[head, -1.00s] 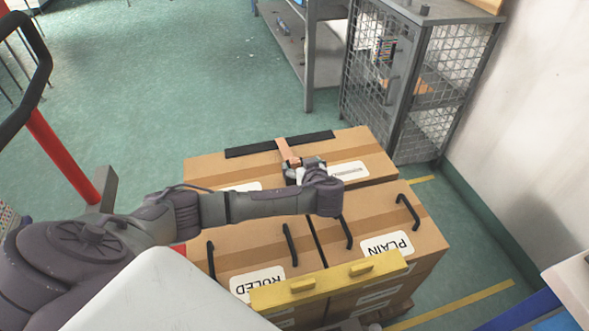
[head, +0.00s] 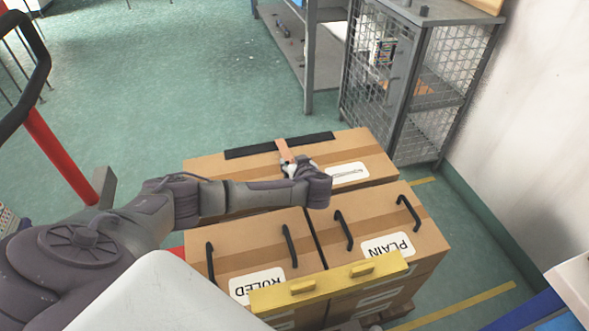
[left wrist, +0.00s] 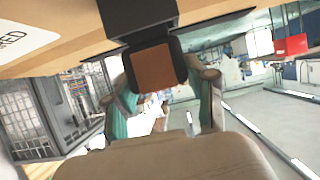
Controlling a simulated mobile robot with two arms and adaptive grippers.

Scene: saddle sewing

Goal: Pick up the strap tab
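The strap tab (head: 285,151) is a short tan strip on the black strap (head: 250,149) across the rear cardboard box. In the left wrist view the tab (left wrist: 155,69) is a brown square with a black edge, hanging from a black piece. My left gripper (head: 291,165) is at the tab's near end, over the rear box. In the left wrist view its two teal-padded fingers (left wrist: 165,90) stand apart, one on each side of the tab, with a visible gap on the right. Whether the left finger touches it is unclear. My right gripper is not in view.
Two front boxes (head: 399,216) with black handles carry RULED and PLAIN labels and a yellow bar (head: 330,281). A grey mesh cabinet (head: 420,85) stands behind right, near the wall. Green floor (head: 150,80) is open behind left.

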